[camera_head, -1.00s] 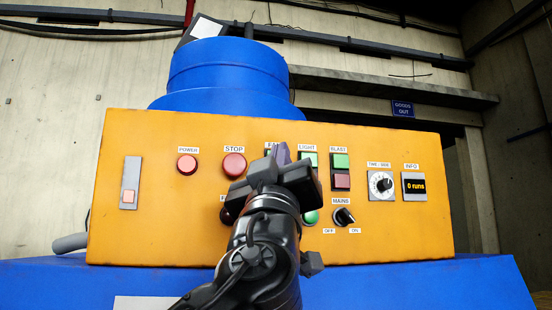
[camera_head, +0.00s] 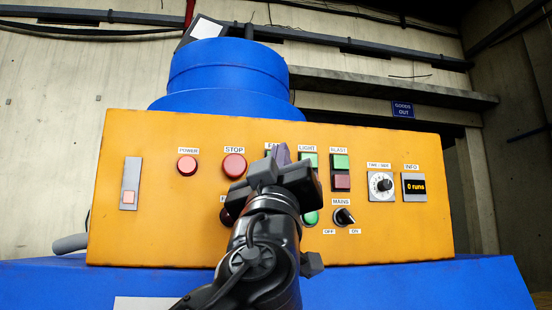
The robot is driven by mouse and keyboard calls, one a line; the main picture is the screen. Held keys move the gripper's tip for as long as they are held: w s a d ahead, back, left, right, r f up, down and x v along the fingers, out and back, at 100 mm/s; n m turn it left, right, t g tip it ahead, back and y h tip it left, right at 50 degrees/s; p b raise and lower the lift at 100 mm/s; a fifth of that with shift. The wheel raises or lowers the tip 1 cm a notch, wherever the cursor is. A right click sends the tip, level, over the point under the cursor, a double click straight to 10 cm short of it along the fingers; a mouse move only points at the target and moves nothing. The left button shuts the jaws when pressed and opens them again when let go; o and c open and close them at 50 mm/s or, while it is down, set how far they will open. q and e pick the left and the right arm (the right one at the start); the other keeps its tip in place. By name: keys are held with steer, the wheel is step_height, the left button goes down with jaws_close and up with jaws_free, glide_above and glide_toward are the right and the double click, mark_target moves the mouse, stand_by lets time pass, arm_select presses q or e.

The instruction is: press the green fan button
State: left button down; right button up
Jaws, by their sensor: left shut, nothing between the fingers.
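The orange control panel (camera_head: 130,235) faces me. The fan switch under the partly covered "FAN" label (camera_head: 272,146) is almost wholly hidden by my left gripper (camera_head: 279,155). Only a sliver of green (camera_head: 267,153) shows at the gripper's upper left edge. My left gripper is shut and empty, with its fingertips pointing at the panel over the fan switch. I cannot tell whether the tips touch the button. My right gripper is not in view.
Close right of the gripper are the light switch (camera_head: 312,159) and the green-and-red blast switch (camera_head: 341,162). To the left are the red stop button (camera_head: 234,165) and power lamp (camera_head: 188,165). The mains knob (camera_head: 344,216) and a green round button (camera_head: 311,218) sit lower right.

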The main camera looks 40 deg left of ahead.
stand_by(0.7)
arm_select(q)
steer(key=shift+w+a+b, duration=0.3)
steer(key=shift+a+b, duration=0.05)
steer(key=shift+b, duration=0.1)
steer(key=shift+w+a+b, duration=0.25)
steer(key=shift+a+b, duration=0.05)
steer(key=shift+a, duration=0.1)
stand_by(0.6)
steer(key=shift+s+d, duration=0.1)
steer(key=shift+d, duration=0.05)
steer(key=shift+s+d+b, duration=0.3)
steer(key=shift+s+d, duration=0.15)
steer(key=shift+d, duration=0.1)
stand_by(0.4)
